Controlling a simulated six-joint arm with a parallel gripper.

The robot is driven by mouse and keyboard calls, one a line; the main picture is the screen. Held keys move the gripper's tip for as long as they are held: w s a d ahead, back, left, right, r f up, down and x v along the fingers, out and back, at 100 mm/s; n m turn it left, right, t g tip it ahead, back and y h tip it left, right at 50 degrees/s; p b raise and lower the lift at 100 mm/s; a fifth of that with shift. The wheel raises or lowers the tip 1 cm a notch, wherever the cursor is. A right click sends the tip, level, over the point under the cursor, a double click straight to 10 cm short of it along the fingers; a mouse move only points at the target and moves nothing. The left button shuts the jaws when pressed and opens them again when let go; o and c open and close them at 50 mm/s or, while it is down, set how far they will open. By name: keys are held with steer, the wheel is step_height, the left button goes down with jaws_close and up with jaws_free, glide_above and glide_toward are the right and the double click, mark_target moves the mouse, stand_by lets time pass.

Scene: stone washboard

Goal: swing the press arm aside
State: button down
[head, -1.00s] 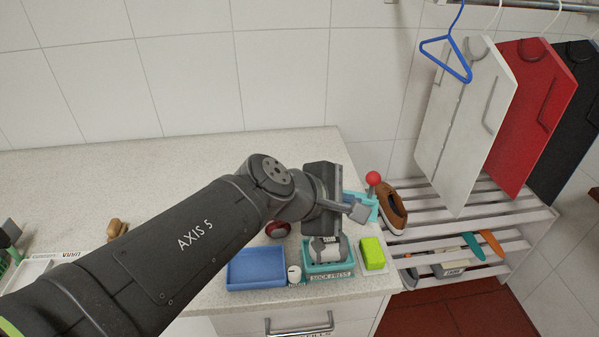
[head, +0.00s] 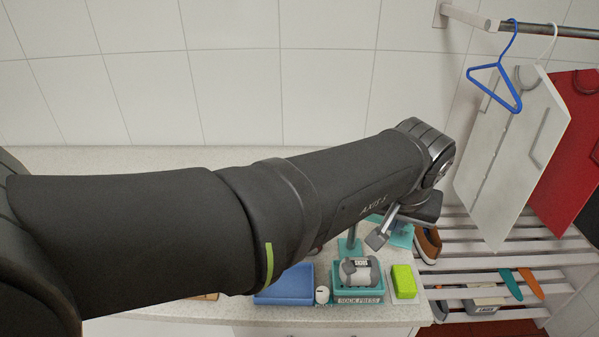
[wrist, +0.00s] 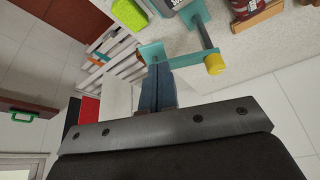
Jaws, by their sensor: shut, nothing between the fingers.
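The sock press has a teal tray (head: 358,297) with a grey bundle of socks (head: 357,271) in it, and a dark post (head: 351,228) behind. In the wrist view, the press arm (wrist: 189,58) is a teal bar running from the yellow-capped post (wrist: 214,63) to a teal plate (wrist: 152,52). The plate is off to one side, not over the socks. My gripper (head: 378,239) is shut and empty, beside the press arm. In the wrist view its fingers (wrist: 157,70) overlap the bar near the plate; contact is unclear.
A blue tray (head: 287,287), a small white round item (head: 322,294) and a green sponge (head: 404,281) flank the press. A slatted rack (head: 490,245) with a brown shoe (head: 428,244) stands at the right. Boards and a blue hanger (head: 497,80) hang above it.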

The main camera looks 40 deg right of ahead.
steer(key=shift+w+d+f, duration=0.45)
steer(key=shift+d+f, duration=0.65)
steer(key=shift+f, duration=0.15)
steer(key=shift+w+d+f, duration=0.5)
steer(key=shift+d+f, duration=0.55)
steer(key=shift+f, duration=0.25)
steer(key=shift+w+d+f, duration=0.45)
steer(key=shift+d+f, duration=0.65)
steer(key=shift+f, duration=0.15)
steer(key=shift+w+d+n+t, duration=0.15)
steer(key=shift+d+n+t, duration=0.25)
steer(key=shift+d+n, duration=0.9)
steer(key=shift+w+d+n+y, duration=0.3)
steer(key=shift+d, duration=0.35)
